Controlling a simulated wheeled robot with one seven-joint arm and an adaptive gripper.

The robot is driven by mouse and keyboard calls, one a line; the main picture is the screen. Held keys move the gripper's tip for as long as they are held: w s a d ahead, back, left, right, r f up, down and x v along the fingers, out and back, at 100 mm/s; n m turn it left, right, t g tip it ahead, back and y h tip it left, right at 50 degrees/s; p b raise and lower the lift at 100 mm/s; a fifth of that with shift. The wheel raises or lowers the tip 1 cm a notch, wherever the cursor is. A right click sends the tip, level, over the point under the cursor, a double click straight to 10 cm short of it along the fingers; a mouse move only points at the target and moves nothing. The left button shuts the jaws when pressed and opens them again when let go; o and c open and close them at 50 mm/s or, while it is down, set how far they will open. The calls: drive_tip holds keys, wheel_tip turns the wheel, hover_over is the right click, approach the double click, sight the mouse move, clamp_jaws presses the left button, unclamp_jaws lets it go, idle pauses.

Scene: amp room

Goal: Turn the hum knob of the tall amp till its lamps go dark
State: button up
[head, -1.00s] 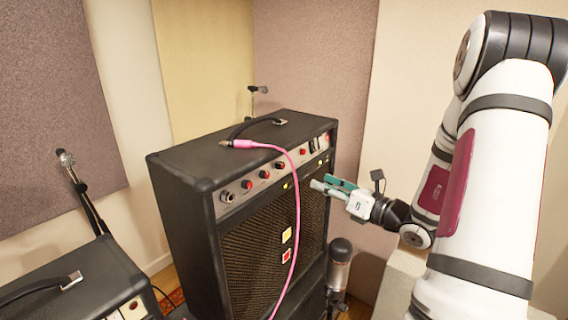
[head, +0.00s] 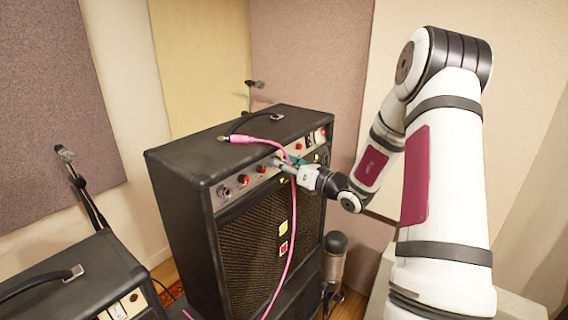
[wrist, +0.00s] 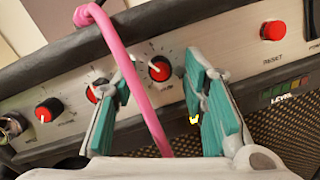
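The tall amp (head: 185,215) is a black cabinet with a silver panel of red-capped knobs along its upper front edge. In the wrist view a red-capped knob with a dial scale (wrist: 160,68) shows between my fingers. Two more knobs, a middle one (wrist: 97,92) and a left one (wrist: 43,110), sit further left. The knob labels are too small to read, so I cannot tell which is hum. My gripper (head: 284,164) is at the panel, its teal-padded fingers open (wrist: 160,92).
A pink cable (wrist: 135,65) drapes over the amp's front and runs between my fingers. A red reset button (wrist: 273,30) is right of the knobs. A smaller amp (head: 75,275) stands at left, a microphone (head: 335,260) at right.

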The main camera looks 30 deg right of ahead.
clamp_jaws()
drive_tip(key=shift+a+r+m+h+p, duration=0.1)
drive_tip(key=shift+m+h+p, duration=0.6)
drive_tip(key=shift+m, duration=1.9)
unclamp_jaws()
